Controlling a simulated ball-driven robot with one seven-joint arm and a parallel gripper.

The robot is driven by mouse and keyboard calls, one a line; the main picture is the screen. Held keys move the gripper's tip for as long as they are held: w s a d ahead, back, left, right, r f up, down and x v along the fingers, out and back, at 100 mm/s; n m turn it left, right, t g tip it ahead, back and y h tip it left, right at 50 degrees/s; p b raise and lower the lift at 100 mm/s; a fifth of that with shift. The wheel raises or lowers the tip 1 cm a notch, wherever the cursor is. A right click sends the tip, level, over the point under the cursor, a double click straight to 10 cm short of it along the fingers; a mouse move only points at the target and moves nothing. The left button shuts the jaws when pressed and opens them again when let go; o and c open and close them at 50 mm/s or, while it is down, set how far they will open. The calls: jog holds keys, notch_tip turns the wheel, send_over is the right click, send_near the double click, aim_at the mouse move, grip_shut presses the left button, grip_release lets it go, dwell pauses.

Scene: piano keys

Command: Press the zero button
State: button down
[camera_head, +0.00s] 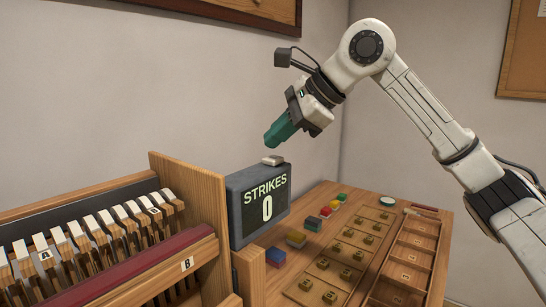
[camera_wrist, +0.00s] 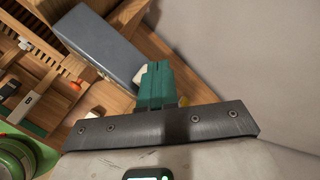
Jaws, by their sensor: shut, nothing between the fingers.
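The dark grey counter box (camera_head: 240,211) stands beside the wooden key frame, and its screen reads "STRIKES 0". A small pale button (camera_head: 272,160) sits on its top. My gripper (camera_head: 271,141) has green fingers, shut and empty, pointing down and left just above the button. A small gap shows between the fingertips and the button in the head view. In the wrist view the box top (camera_wrist: 98,42) lies up and left of my green fingers (camera_wrist: 156,70). The pale button (camera_wrist: 139,75) is partly hidden behind them, so contact there cannot be told.
The wooden key frame (camera_head: 190,189) with pale keys and a dark red rail (camera_head: 143,263) fills the left. The wooden table (camera_head: 345,196) at right holds coloured blocks (camera_head: 296,239), trays with small brass pieces and a round white-topped item (camera_head: 387,201). A wall is behind.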

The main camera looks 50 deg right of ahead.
aim_at(277, 159)
jog(key=shift+r+p, duration=1.35)
jog(key=shift+r, duration=1.05)
jog(key=shift+f, duration=0.1)
